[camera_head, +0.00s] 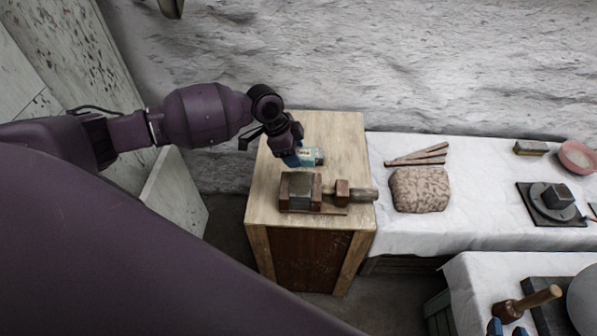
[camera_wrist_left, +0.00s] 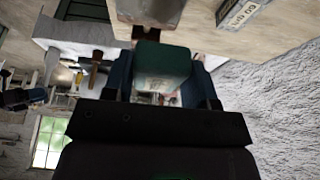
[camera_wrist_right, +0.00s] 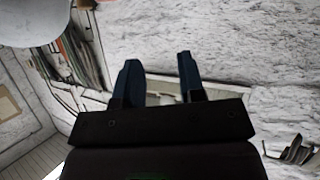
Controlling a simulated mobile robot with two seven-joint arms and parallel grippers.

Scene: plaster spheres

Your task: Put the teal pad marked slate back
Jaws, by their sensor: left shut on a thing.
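The teal pad (camera_wrist_left: 162,68) is held between the two fingers of my left gripper (camera_head: 296,160), which is shut on it. In the head view the teal pad (camera_head: 319,157) shows just right of the fingers, over the wooden stand, behind the clamp-like block. Whether it touches the top I cannot tell. No mark on it is readable. A pale label plate (camera_wrist_left: 243,12) with lettering that looks like "60 grit" lies on the wooden top in the left wrist view. My right gripper (camera_wrist_right: 161,82) is open and empty in the right wrist view, facing a rough white wall.
A grey and brown clamp-like block (camera_head: 300,191) with a handle sits on the wooden stand (camera_head: 340,130). To the right, a white-covered table (camera_head: 480,215) holds a speckled lump (camera_head: 419,190), wooden sticks (camera_head: 417,157) and a pink bowl (camera_head: 579,156). The stand's back right is clear.

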